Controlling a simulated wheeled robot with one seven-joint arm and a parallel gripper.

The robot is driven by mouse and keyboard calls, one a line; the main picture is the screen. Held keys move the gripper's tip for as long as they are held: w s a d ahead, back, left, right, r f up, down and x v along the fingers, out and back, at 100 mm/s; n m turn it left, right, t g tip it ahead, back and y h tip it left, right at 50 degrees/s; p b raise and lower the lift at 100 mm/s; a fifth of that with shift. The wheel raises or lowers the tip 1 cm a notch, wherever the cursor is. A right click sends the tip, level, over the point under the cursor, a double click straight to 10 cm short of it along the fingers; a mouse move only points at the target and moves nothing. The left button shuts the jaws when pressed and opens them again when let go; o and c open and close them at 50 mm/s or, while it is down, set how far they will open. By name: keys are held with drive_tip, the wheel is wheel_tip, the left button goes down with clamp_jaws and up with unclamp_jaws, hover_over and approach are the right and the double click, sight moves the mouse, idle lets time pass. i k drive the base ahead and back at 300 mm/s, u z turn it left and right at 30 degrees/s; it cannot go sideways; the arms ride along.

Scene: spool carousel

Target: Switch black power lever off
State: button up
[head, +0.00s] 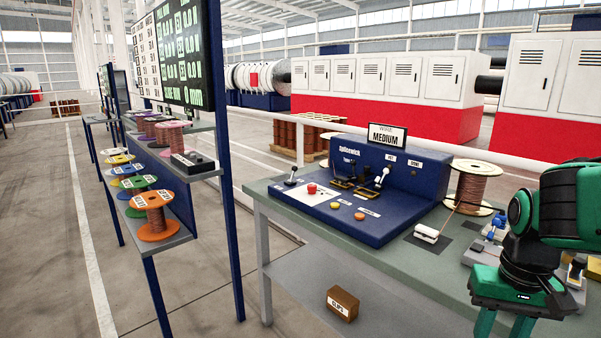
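The black power lever (291,176) stands at the left end of the blue splicing machine (405,205) on the workbench. It has a dark knob on a short light shaft, and its tilt and label are too small to read surely. A red button (312,188) sits just right of it on the white panel. My gripper (503,326) is at the lower right, pointing down, well to the right of the lever and touching nothing that I can see. Its two green fingers stand apart, and their tips are cut off by the bottom edge.
A copper spool (470,187) and a small white block (426,234) are on the bench. A spool rack (187,235) stands left, across an open floor gap.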

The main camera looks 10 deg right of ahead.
sight(294, 168)
drive_tip(key=u, duration=0.05)
drive_tip(key=k, duration=0.5)
drive_tip(key=u, duration=0.6)
drive_tip(key=i, duration=1.1)
drive_tip(key=u, duration=0.35)
drive_tip(key=i, duration=1.15)
drive_tip(key=z, duration=0.85)
drive_tip(key=i, duration=0.7)
drive_tip(key=z, duration=0.45)
